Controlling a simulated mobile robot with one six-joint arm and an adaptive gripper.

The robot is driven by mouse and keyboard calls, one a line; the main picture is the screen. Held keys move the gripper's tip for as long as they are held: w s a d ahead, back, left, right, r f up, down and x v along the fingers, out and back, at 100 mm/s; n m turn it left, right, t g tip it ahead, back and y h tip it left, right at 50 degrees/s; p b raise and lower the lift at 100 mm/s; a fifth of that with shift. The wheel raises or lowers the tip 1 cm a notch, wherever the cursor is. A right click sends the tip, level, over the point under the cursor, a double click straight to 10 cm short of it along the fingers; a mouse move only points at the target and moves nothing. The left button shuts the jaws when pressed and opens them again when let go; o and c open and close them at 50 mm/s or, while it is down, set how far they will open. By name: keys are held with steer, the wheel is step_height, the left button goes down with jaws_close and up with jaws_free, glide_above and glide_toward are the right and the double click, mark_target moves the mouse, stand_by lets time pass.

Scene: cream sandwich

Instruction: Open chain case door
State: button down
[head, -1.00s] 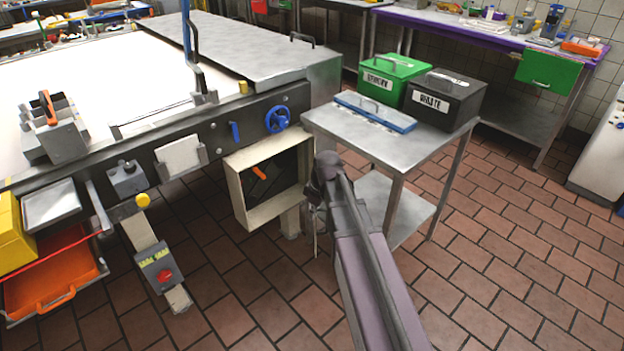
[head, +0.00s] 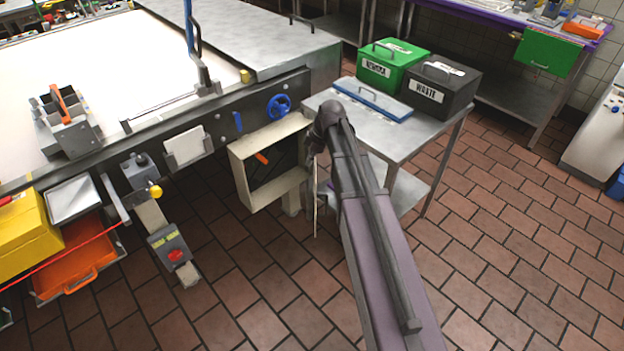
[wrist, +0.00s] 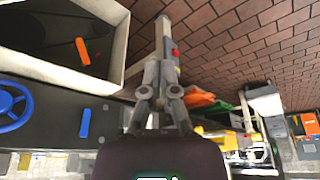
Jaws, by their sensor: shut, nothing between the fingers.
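The chain case is a cream box (head: 239,178) under the table's dark front rail, in the head view. Its front is open onto a dark inside with an orange part (head: 262,158). Its cream wall (wrist: 60,70) fills the upper left of the wrist view. A thin pale upright strip (head: 316,208) stands at the case's right, perhaps the door seen edge-on. My gripper (head: 311,165) is beside the case's right side, partly hidden by my arm. In the wrist view my gripper (wrist: 161,72) is shut and empty. I cannot tell whether it touches the strip.
A blue handwheel (head: 278,106) is on the rail above the case. A metal side table (head: 430,135) stands close right of my arm, bearing a green box (head: 385,72) and a black waste box (head: 437,92). A post with a red button (head: 176,255) stands left. Front floor is clear.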

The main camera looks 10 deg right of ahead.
steer(key=shift+f, duration=0.1)
step_height(320, 180, down, 9)
steer(key=b, duration=0.9)
steer(key=shift+d, duration=0.35)
stand_by(0.4)
steer(key=shift+s+f, duration=0.1)
steer(key=shift+f, duration=0.05)
